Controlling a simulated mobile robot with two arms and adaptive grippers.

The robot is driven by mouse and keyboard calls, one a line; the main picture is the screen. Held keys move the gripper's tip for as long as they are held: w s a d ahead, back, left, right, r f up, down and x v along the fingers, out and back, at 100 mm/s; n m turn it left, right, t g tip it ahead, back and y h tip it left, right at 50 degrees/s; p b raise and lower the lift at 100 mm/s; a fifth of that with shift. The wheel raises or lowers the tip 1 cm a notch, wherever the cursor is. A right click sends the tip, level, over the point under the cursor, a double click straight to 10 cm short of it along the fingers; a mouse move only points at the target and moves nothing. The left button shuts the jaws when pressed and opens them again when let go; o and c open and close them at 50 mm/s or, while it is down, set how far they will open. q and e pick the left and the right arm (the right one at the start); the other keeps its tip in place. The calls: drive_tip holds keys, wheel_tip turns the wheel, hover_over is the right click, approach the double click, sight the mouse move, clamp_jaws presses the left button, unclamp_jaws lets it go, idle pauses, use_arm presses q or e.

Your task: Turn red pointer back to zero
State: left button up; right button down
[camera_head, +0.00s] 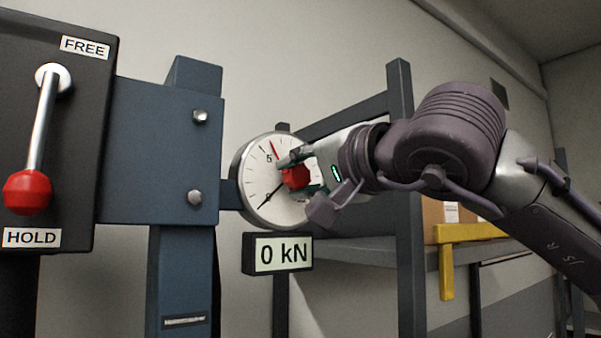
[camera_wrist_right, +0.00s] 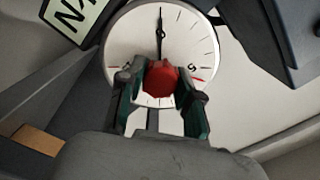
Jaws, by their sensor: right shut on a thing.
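The round white dial gauge (camera_head: 262,172) is on the blue frame, and it fills the top of the right wrist view (camera_wrist_right: 125,45). Its thin red pointer (camera_head: 275,150) points up, close beside the 5 mark. The black needle (camera_head: 271,197) points down and left in the head view. A red knob (camera_head: 296,177) stands out from the dial's centre; it also shows in the right wrist view (camera_wrist_right: 161,78). My right gripper (camera_wrist_right: 162,86) is shut on the knob, one finger on each side. It hides the dial's right part in the head view. My left gripper is not in view.
A "0 kN" readout (camera_head: 278,254) hangs just below the dial. At left, a lever with a red ball (camera_head: 27,192) points down at the HOLD label (camera_head: 32,238); FREE (camera_head: 86,47) is above. Shelving with a yellow bracket (camera_head: 447,262) stands behind my right arm.

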drive_tip(key=n+p, duration=0.1)
drive_tip(key=n, duration=0.4)
drive_tip(key=shift+n, duration=0.3)
drive_tip(key=n+p, duration=0.1)
drive_tip(key=n, duration=0.4)
drive_tip(key=shift+f+p, duration=0.1)
drive_tip(key=shift+p, duration=0.25)
drive_tip(key=n+p, duration=0.1)
drive_tip(key=n, duration=0.4)
drive_tip(key=shift+n+p, duration=0.4)
drive_tip(key=shift+f+n+p, duration=0.15)
drive_tip(key=shift+n+p, duration=0.55)
drive_tip(key=shift+n, duration=1.6)
drive_tip(key=c, duration=1)
unclamp_jaws()
drive_tip(key=shift+o, duration=1.2)
